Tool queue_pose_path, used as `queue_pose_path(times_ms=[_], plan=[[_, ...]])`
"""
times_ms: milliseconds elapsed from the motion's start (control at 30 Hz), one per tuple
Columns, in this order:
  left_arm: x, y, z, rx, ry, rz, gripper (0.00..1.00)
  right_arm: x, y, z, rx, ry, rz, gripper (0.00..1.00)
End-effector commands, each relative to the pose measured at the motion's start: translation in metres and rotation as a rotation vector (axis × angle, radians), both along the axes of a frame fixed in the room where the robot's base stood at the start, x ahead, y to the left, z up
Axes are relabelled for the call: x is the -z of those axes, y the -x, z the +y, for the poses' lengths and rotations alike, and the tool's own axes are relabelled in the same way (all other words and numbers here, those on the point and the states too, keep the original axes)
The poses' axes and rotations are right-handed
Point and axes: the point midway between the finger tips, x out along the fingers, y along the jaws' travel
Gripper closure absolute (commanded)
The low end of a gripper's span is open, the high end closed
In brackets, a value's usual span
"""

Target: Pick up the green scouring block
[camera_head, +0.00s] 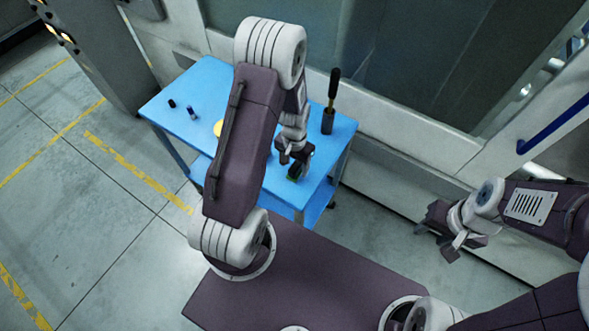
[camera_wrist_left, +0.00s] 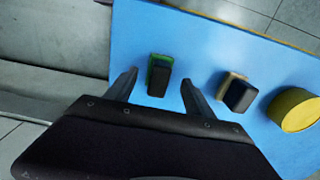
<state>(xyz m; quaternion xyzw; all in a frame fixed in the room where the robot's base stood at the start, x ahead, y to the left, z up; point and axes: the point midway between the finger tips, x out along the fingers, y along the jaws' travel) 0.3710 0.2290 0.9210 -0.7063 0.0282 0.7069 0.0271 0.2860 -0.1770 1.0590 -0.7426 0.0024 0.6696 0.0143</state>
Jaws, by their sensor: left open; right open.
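The green scouring block (camera_wrist_left: 161,61), green with a dark face, lies on the blue table (camera_head: 232,80). In the left wrist view it appears between the two spread fingers of my left gripper (camera_wrist_left: 160,77), with a gap on each side. In the head view the block (camera_head: 293,172) shows just below my left gripper (camera_head: 293,157), which partly hides it. The left gripper is open and empty; its exact height above the block is hard to tell. My right gripper (camera_head: 450,238) is open and empty, off to the right, away from the table.
A tan and black block (camera_wrist_left: 238,93) lies beside the green one, close to the right finger. Beyond it is a yellow round object (camera_wrist_left: 296,110). A dark holder with a tall handle (camera_head: 328,121) stands at the table's right. Two small dark items (camera_head: 193,113) lie at left.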

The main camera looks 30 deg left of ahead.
Motion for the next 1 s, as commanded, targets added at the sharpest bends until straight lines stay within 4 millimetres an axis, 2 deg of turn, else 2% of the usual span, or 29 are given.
queue_pose_path(times_ms=[100, 167, 400, 467, 633, 1000], plan=[[0.020, 0.002, -0.001, 0.000, 0.001, 0.004, 0.38, -0.004, 0.000, 0.000, 0.000, 0.000, 0.000, 0.59], [0.026, 0.001, -0.001, 0.000, 0.000, 0.001, 0.38, -0.004, 0.000, 0.000, 0.000, 0.000, 0.000, 0.59], [0.029, 0.000, 0.000, 0.000, 0.000, -0.001, 0.38, -0.004, 0.000, 0.000, 0.000, 0.000, 0.000, 0.59], [0.029, 0.000, 0.000, 0.000, 0.000, -0.001, 0.52, -0.004, 0.000, 0.000, 0.000, 0.000, 0.000, 0.59], [0.028, 0.000, 0.000, 0.000, 0.000, -0.001, 0.99, -0.004, 0.000, 0.000, 0.000, 0.000, 0.000, 0.59], [0.022, 0.000, 0.000, 0.000, -0.001, -0.004, 1.00, -0.003, 0.000, 0.000, 0.000, 0.000, 0.000, 0.59]])
